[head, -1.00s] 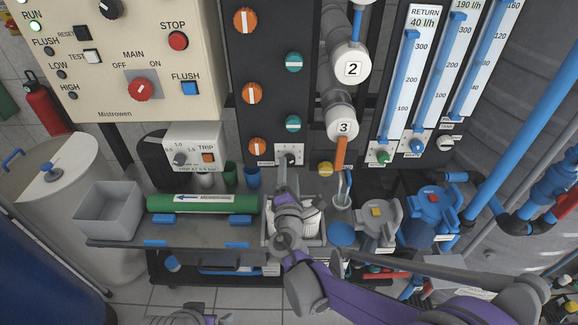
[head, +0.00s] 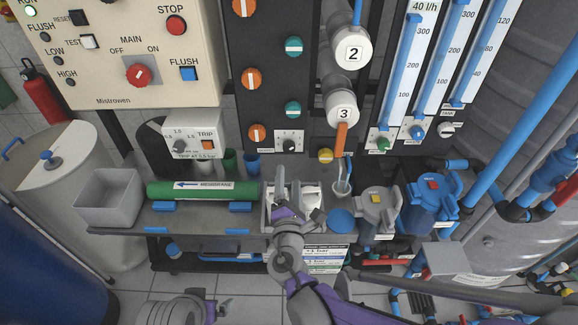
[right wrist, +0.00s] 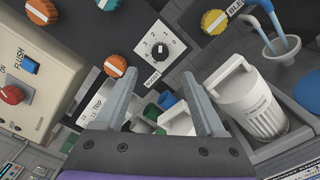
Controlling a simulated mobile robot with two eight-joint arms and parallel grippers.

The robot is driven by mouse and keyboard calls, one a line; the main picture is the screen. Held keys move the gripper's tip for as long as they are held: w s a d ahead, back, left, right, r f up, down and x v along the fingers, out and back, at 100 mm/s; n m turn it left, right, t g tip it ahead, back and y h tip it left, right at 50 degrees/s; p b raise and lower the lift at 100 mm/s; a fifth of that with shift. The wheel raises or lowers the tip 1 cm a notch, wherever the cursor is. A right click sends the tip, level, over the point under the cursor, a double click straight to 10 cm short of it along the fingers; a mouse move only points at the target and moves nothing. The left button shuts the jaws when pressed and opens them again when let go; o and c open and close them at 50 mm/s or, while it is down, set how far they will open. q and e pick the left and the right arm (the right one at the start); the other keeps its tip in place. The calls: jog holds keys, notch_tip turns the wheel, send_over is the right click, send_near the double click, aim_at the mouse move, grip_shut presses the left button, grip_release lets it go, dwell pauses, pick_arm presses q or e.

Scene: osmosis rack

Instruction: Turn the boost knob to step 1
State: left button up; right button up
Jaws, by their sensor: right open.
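The boost knob (head: 289,144) is a small black knob on a white numbered plate, low on the dark panel. In the right wrist view the knob (right wrist: 159,51) shows close, with the word BOOST on its plate. I cannot surely read which step its mark points to. My right gripper (head: 280,182) is below the knob in the head view, above the tray on the bench. In the right wrist view its fingers (right wrist: 160,78) are spread and empty, apart from the knob. My left gripper (head: 222,304) shows partly at the bottom edge; its jaws are unclear.
Orange knobs (head: 256,132) and teal knobs (head: 293,110) sit near the boost knob. A yellow knob (head: 325,156) is to its right. A white filter cup (right wrist: 250,102) and a funnel with blue tubes (right wrist: 283,44) stand close by. A green membrane tube (head: 204,191) lies on the bench.

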aim_at(289, 150)
jog(key=w+n, duration=1)
jog(key=n, duration=0.1)
jog(key=shift+w+n, duration=0.3)
jog(key=shift+c, duration=0.4)
grip_shut()
